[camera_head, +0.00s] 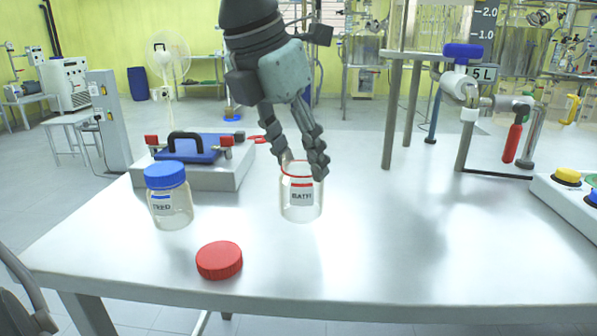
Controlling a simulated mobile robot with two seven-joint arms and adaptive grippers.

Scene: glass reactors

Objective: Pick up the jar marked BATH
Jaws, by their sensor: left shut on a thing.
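The jar marked BATH (301,205) is clear glass with a white label and a red ring near its neck. It has no lid on it and appears upright over the middle of the white table. My left gripper (302,165) comes down from above and is shut on the jar's neck. One finger is in front of the rim, and the other shows at its left side. Whether the jar's base touches the table is hard to tell. My right gripper is not in view.
A jar with a blue lid (169,200) stands at the left, and a red lid (219,260) lies near the front edge. A grey device (194,174) sits behind them. A metal frame with a valve (461,86) stands at the right, with a button box (567,190). The table's front right is clear.

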